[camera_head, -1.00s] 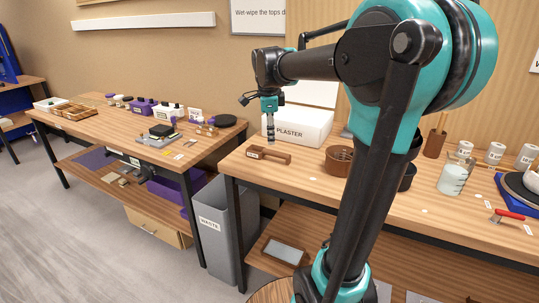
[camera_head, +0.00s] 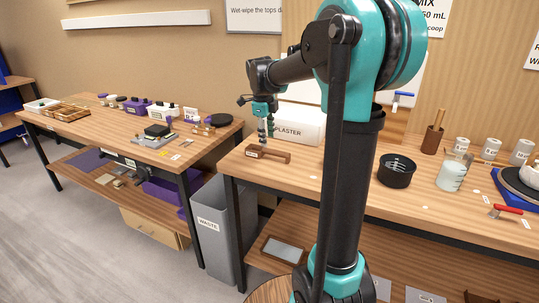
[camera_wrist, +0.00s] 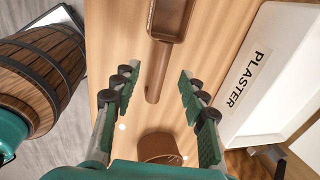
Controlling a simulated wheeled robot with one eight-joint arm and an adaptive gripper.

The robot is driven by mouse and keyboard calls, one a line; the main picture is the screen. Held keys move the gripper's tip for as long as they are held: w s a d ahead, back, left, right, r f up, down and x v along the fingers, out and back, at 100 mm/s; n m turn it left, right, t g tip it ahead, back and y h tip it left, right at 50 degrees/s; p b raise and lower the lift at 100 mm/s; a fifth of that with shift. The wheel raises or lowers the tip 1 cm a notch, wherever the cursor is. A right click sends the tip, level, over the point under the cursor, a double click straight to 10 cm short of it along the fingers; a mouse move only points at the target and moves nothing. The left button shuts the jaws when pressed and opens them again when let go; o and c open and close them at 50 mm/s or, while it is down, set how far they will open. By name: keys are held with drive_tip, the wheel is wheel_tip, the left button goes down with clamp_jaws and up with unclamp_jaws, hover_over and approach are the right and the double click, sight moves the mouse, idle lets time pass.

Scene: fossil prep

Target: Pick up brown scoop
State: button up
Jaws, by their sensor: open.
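The brown scoop (camera_head: 268,153) lies on the wooden workbench, near its left end and in front of the white plaster box. In the wrist view the scoop (camera_wrist: 170,22) has its pan at the top edge, partly cut off, and its handle points down between my fingers. My gripper (camera_wrist: 158,76) is open and empty, with one finger on each side of the handle's end. In the head view my gripper (camera_head: 266,126) is just above and behind the scoop. I cannot tell the exact gap in height.
The white plaster box (camera_head: 300,125) stands close behind the scoop; in the wrist view it is right of my fingers. A brown round container (camera_wrist: 158,147) stands nearby. A black bowl (camera_head: 397,172) sits farther right. A grey waste bin (camera_head: 215,230) stands left of the bench.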

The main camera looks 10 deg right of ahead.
sight(268, 153)
drive_tip(key=shift+w+d+f, duration=0.2)
drive_tip(key=shift+f, duration=0.9)
drive_tip(key=shift+w+d+f, duration=0.2)
drive_tip(key=shift+f, duration=0.95)
drive_tip(key=shift+w+d+f, duration=0.2)
drive_tip(key=shift+f, duration=0.9)
clamp_jaws()
